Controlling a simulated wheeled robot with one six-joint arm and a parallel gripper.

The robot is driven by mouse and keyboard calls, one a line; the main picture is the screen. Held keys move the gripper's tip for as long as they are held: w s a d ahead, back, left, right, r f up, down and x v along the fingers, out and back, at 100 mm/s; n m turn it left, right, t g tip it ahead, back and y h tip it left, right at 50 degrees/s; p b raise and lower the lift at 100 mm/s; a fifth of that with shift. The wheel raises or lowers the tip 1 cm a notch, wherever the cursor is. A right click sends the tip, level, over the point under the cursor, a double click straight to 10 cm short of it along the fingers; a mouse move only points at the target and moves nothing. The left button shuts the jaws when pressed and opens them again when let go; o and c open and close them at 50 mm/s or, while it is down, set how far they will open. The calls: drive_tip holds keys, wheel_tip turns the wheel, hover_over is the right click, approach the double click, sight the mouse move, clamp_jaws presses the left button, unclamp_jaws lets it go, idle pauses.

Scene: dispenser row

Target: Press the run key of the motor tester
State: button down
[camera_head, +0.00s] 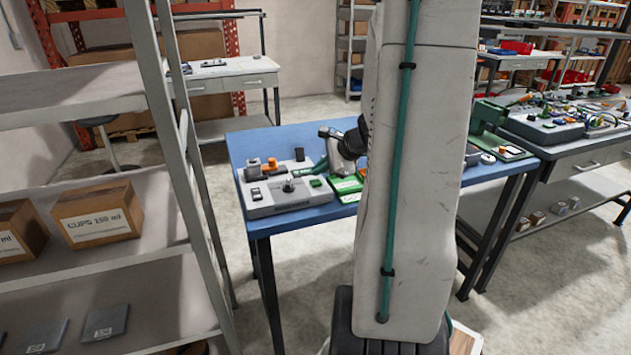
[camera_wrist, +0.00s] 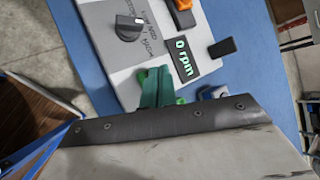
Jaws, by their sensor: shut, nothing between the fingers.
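The grey motor tester (camera_head: 272,208) sits on the left part of the blue table. In the wrist view its panel (camera_wrist: 97,17) carries a dark knob (camera_wrist: 128,28) and a display (camera_wrist: 183,57) reading "0 rpm". My gripper (camera_wrist: 153,85) shows there as green fingers, shut and empty, over the panel's lower edge below the display. In the head view my gripper (camera_head: 309,171) reaches left over the tester's right side. A bit of green (camera_wrist: 181,101) shows beside the fingers; I cannot tell if it is the run key. I cannot tell whether the fingers touch anything.
An orange part (camera_wrist: 185,17) and a black block (camera_wrist: 222,47) stand by the display. A green-based device (camera_head: 347,186) is right of the tester on the blue table (camera_head: 237,147). A grey shelf (camera_head: 185,140) stands close on the left. My arm hides the table's middle.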

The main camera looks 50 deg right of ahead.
sight(320, 182)
drive_tip(key=shift+f, duration=0.1)
idle(0.4)
drive_tip(key=shift+f, duration=0.4)
drive_tip(key=shift+f, duration=0.5)
idle(0.6)
drive_tip(key=shift+r, duration=1)
drive_tip(key=shift+r, duration=3)
